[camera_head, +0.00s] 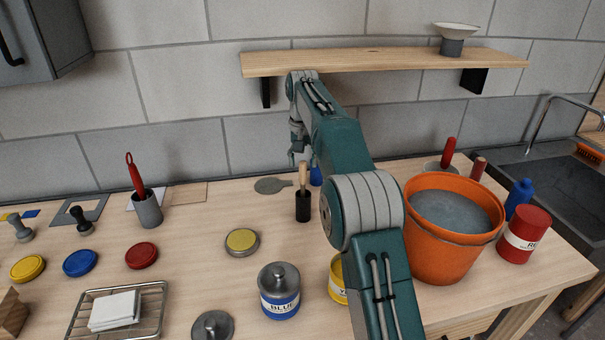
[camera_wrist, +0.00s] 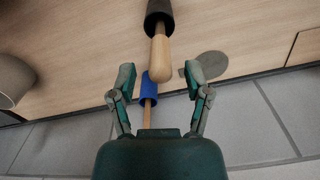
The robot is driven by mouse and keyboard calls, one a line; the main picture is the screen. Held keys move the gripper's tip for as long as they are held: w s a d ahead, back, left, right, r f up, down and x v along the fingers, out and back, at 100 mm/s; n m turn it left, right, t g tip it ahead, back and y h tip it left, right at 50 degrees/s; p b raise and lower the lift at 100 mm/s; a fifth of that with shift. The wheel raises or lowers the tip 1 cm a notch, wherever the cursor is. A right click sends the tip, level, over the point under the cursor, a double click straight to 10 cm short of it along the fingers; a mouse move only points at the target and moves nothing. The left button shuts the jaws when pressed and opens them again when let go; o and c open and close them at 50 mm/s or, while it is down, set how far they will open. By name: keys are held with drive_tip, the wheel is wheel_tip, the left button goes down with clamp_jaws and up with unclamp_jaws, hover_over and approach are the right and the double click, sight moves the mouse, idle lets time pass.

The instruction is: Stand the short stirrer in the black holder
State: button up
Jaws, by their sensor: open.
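The black holder (camera_head: 303,207) stands upright on the bench near the middle. A short, thick wooden stirrer (camera_head: 303,176) stands in it, its upper part showing above the rim. In the wrist view the black holder (camera_wrist: 159,14) is at the top, with the stirrer (camera_wrist: 160,60) pointing toward the camera. My gripper (camera_head: 298,153) is above and behind the holder in the head view. Its fingers are spread in the wrist view (camera_wrist: 160,71), with the stirrer's end appearing between the tips and nothing gripped. The stirrer's lower end is hidden inside the holder.
A blue holder (camera_wrist: 149,92) with a thin wooden stick is close behind, partly hidden by my arm in the head view. A grey cup (camera_head: 148,210) with a red-handled tool stands left. An orange bucket (camera_head: 446,250) stands right. A shelf (camera_head: 380,61) hangs above.

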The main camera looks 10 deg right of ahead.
drive_tip(key=shift+r, duration=1.2)
drive_tip(key=shift+s+r, duration=0.2)
drive_tip(key=shift+r, duration=0.1)
drive_tip(key=s+r+n+t, duration=0.15)
drive_tip(key=s+r, duration=0.25)
drive_tip(key=s, duration=0.6)
drive_tip(key=s+r+t, duration=0.2)
drive_tip(key=s+r, duration=0.2)
drive_tip(key=s, duration=0.7)
drive_tip(key=s+f+t, duration=0.1)
drive_tip(key=s+f, duration=0.4)
drive_tip(key=s, duration=0.5)
drive_tip(key=s+f+n+t, duration=0.1)
drive_tip(key=s+f, duration=0.4)
drive_tip(key=s, duration=0.4)
drive_tip(key=shift+s+f, duration=0.25)
drive_tip(key=shift+s, duration=0.1)
